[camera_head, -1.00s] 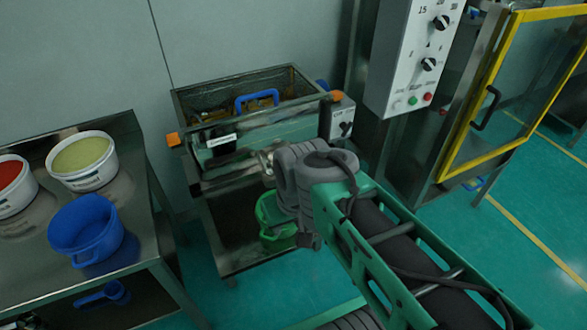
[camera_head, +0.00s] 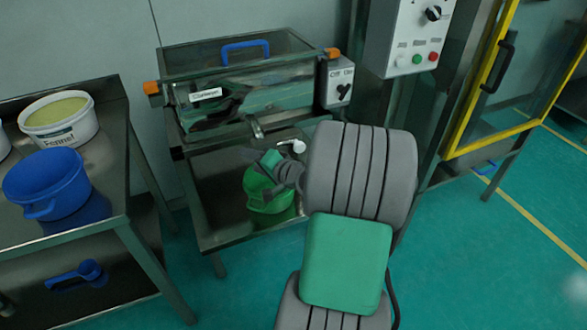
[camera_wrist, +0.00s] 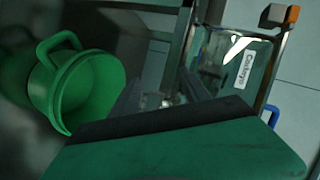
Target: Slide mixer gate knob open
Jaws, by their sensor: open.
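The mixer is a glass-sided metal box with a white label plate (camera_head: 206,95) and a blue lid handle (camera_head: 245,50). A small pale, rounded knob (camera_head: 297,146) shows on a metal rod below its front; I take it for the gate knob. My gripper (camera_head: 262,160) is just left of and below this knob, partly hidden by my forearm. In the wrist view, my gripper (camera_wrist: 163,88) is open, its dark fingers pointing toward the mixer's underside. Small shiny metal parts show between them, too blurred to tell contact. No held object is visible.
A green bucket (camera_head: 268,195) stands on the shelf below the mixer, close to my gripper. A switch box (camera_head: 338,83) is at the mixer's right. A steel table (camera_head: 105,200) at left holds a blue bucket (camera_head: 47,183) and a labelled white tub (camera_head: 60,121).

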